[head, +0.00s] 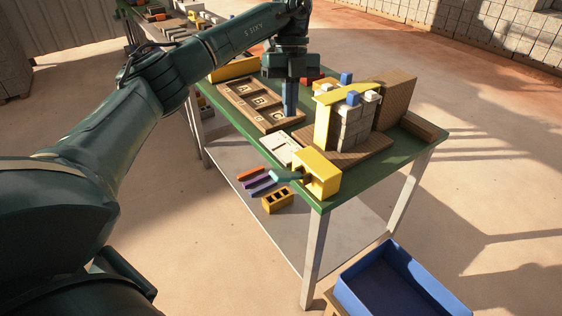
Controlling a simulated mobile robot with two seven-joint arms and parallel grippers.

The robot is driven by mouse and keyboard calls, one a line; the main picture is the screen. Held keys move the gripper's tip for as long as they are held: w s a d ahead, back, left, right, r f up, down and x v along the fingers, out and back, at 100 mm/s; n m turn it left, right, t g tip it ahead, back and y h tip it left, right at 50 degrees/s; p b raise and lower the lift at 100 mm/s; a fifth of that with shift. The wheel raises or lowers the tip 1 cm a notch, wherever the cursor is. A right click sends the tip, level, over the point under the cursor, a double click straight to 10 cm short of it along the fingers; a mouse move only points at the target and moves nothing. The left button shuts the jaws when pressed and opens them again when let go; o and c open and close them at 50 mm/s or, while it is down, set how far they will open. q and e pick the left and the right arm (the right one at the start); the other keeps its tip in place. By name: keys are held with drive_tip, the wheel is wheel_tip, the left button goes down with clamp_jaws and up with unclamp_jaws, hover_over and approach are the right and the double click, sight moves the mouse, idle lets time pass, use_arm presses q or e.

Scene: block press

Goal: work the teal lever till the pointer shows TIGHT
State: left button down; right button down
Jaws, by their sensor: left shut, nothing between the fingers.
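The teal lever (287,176) sticks out to the left from a yellow box (319,172) at the table's near corner. Behind the box, a yellow press frame (322,124) stands around a stack of grey blocks (350,128) on a wooden base. I cannot make out the pointer or the word TIGHT. My left gripper (289,114) is shut and empty, pointing down at the right end of a wooden tray (238,108). It is apart from the lever, behind it in the picture. My right gripper is not in view.
The green table (375,172) also holds a pale card (281,148) and a brown panel (395,98). A blue bin (372,300) stands at the lower right.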

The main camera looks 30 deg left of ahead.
use_arm(q)
drive_tip(key=n, duration=0.1)
drive_tip(key=r+n, duration=0.1)
drive_tip(key=shift+a+n, duration=0.3)
drive_tip(key=shift+n, duration=0.1)
approach(282, 174)
drive_tip(key=shift+d+f, duration=0.7)
drive_tip(key=shift+f, duration=0.25)
drive_tip(key=shift+s+a+f, duration=0.1)
drive_tip(key=shift+s+f, duration=0.2)
drive_tip(key=shift+f, duration=0.35)
drive_tip(key=shift+s+a+f, duration=0.1)
drive_tip(key=shift+s+f, duration=0.15)
drive_tip(key=shift+f, duration=0.45)
drive_tip(key=shift+s+a+f, duration=0.1)
drive_tip(key=shift+s+f, duration=0.2)
drive_tip(key=shift+f, duration=0.35)
